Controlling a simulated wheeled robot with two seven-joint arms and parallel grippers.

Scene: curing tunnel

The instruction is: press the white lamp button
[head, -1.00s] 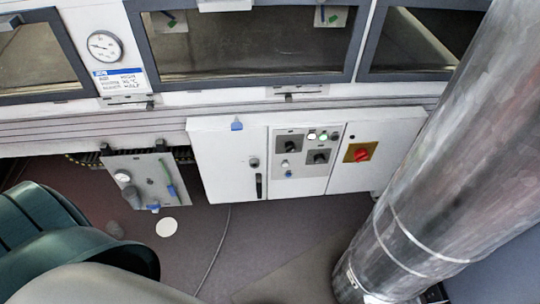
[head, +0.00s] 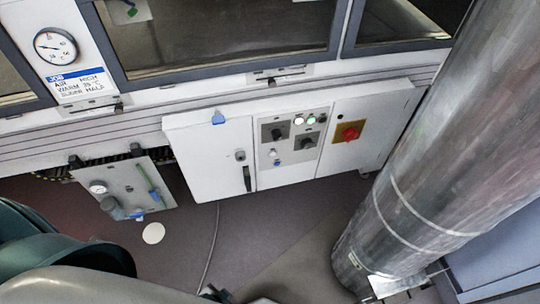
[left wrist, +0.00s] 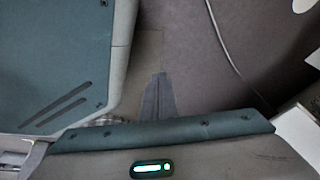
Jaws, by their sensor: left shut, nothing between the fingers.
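The control cabinet (head: 290,150) hangs below the tunnel windows in the head view. A smaller pale button (head: 273,152) and a blue one sit lower left on the panel. In the left wrist view my left gripper (left wrist: 158,78) is shut and empty, over bare floor. Dark tips at the bottom edge of the head view seem to be the same gripper, well short of the cabinet. My right gripper is not in view.
A large metal pipe (head: 410,190) stands at the right. A gauge plate (head: 125,187) hangs left of the cabinet. A thin cable (head: 211,245) lies on the otherwise open floor below.

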